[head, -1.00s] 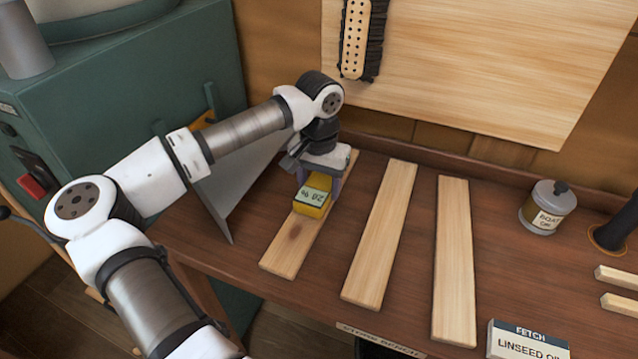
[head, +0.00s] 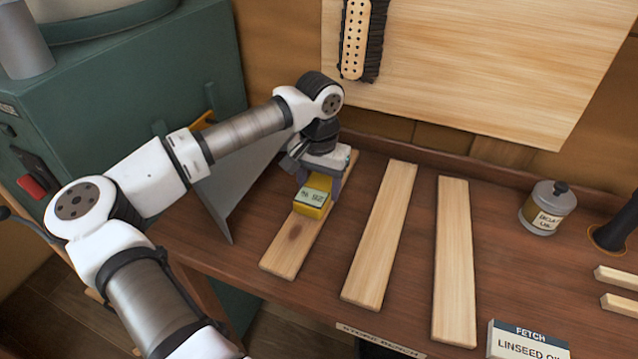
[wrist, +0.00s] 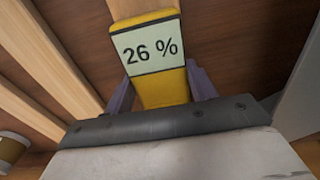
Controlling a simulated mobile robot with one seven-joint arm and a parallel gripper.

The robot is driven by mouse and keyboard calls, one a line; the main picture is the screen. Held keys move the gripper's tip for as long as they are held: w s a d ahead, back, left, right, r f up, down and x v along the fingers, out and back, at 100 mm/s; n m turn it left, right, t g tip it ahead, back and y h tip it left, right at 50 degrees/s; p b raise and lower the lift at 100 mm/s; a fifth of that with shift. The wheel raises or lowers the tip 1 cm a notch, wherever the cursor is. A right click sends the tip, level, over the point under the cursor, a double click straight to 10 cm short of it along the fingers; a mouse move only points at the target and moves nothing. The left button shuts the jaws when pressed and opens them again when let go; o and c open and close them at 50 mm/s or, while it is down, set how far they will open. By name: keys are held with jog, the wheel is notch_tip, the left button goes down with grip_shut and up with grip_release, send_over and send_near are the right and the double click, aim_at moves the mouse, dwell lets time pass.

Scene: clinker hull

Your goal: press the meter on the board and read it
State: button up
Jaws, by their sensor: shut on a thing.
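The yellow meter (head: 313,197) is held in my gripper (head: 322,185) over the leftmost of three pale boards (head: 291,245). In the wrist view the meter (wrist: 153,64) sits between the two purple-grey fingers, with its pale screen facing the camera. The screen reads 26 %. In the head view the same screen is too small to read surely. The meter's far end is at the board, which also shows in the wrist view (wrist: 140,8). Its underside is hidden, so I cannot tell how firmly it touches. The board has a dark knot in front of the meter.
Two more boards (head: 380,235) (head: 454,260) lie to the right on the brown bench. A grey angled plate (head: 228,195) stands close left of my gripper.

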jog(key=shift+f, duration=0.15)
jog(key=shift+r+p, duration=2.1)
jog(key=shift+r, duration=2)
